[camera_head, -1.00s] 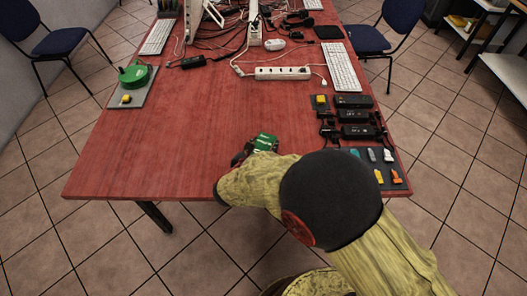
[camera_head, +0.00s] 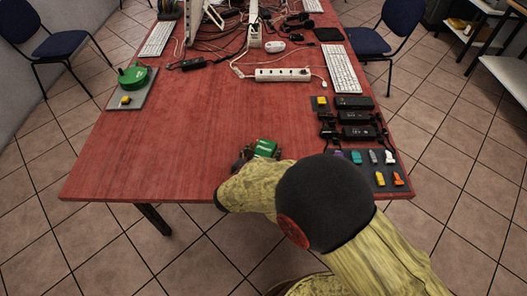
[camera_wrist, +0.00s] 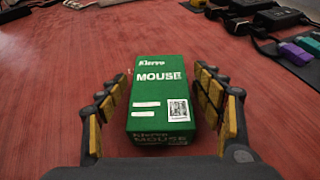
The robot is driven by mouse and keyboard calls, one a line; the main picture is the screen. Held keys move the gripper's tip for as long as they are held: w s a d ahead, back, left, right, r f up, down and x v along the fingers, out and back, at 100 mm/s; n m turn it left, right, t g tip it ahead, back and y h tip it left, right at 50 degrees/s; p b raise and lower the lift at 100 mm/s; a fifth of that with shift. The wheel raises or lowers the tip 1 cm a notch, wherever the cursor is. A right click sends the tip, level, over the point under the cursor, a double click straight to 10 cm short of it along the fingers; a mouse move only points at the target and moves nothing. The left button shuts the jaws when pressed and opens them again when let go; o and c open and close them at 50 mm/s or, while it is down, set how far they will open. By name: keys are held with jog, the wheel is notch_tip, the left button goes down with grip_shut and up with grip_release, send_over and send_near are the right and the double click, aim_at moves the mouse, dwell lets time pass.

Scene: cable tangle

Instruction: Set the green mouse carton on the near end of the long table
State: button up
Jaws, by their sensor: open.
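The green mouse carton (camera_wrist: 160,95) lies flat on the near end of the red long table (camera_head: 150,165), with its "MOUSE" label facing up. In the wrist view it sits between the two fingers of my gripper (camera_wrist: 165,112). The fingers are spread, with a visible gap on both sides of the carton. In the head view the carton (camera_head: 265,147) shows just beyond my gripper (camera_head: 246,158), and my arm hides the table's near edge there.
To the right lie a grey mat with colored connectors (camera_head: 380,179) and several black power adapters (camera_head: 355,117). A green reel (camera_head: 134,76) stands at the left. A power strip (camera_head: 283,75), keyboard (camera_head: 341,67) and tangled cables lie farther back. The table's near left is clear.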

jog(key=shift+r, duration=0.1)
jog(key=shift+s+a+r, duration=0.1)
jog(key=shift+s+r, duration=0.05)
jog(key=shift+r, duration=0.05)
jog(key=p+v, duration=0.4)
jog(key=v, duration=0.7)
jog(key=shift+s+a, duration=0.15)
jog(key=shift+s, duration=0.15)
jog(key=w+a+r+n+y, duration=0.4)
jog(key=w+r+n+y, duration=0.25)
jog(key=r+n, duration=0.45)
notch_tip(320, 180, up, 10)
jog(key=s+d+n+g+y, duration=0.1)
jog(key=s+d+n+y, duration=0.15)
jog(key=n, duration=0.85)
jog(key=s+d+r+n+g+h, duration=0.2)
jog(key=s+d+n+g, duration=0.3)
jog(key=s+d+n, duration=1.3)
jog(key=s+d+h, duration=0.1)
jog(key=s+d, duration=0.3)
jog(key=shift+d+n+g+h, duration=0.2)
jog(key=shift+n+g+h, duration=0.1)
jog(key=shift+n, duration=0.1)
